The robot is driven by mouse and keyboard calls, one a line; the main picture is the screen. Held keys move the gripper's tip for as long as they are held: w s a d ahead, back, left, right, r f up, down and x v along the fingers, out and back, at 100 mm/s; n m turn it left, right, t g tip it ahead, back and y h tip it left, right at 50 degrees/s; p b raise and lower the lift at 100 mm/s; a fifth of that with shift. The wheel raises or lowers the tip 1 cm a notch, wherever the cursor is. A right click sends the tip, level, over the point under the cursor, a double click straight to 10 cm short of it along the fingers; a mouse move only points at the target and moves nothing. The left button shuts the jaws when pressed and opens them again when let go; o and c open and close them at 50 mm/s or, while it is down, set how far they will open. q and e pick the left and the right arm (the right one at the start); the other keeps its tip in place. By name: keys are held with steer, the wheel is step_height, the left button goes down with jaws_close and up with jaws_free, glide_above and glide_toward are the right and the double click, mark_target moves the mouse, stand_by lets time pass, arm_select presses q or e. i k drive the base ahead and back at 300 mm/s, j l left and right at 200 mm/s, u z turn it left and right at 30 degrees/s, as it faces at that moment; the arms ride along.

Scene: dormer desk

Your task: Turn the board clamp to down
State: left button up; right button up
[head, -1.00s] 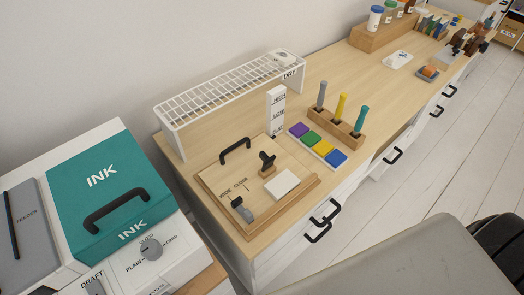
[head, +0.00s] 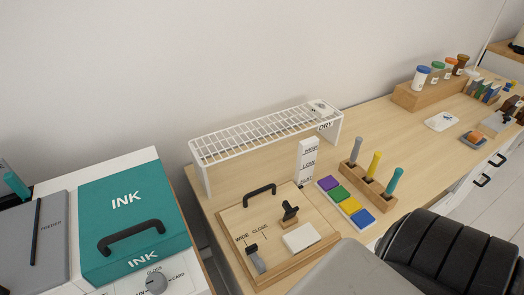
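The wooden board (head: 232,213) lies on the desk's near left part. A black clamp-like lever (head: 290,211) on a small wooden block stands upright-looking near its middle; I take it to be the board clamp, but its exact setting is too small to tell. A black arched handle (head: 260,190) is at the board's back. A grey and black slider (head: 257,260) sits by the WIDE and CLOSE marks at the front left. A white pad (head: 301,237) lies at the front right. Neither of my grippers is in view.
A white DRY rack (head: 265,130) stands behind the board. A teal INK box (head: 97,210) is left. A black ribbed form (head: 450,255) is at lower right.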

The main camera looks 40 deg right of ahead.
mark_target(290, 212)
steer(key=k+l+u, duration=0.25)
steer(key=l, duration=0.3)
steer(key=k+l+u, duration=0.25)
steer(key=l, duration=0.25)
steer(key=k+l+u, duration=0.25)
steer(key=l, duration=0.2)
steer(key=k+l, duration=0.3)
steer(key=l, duration=0.05)
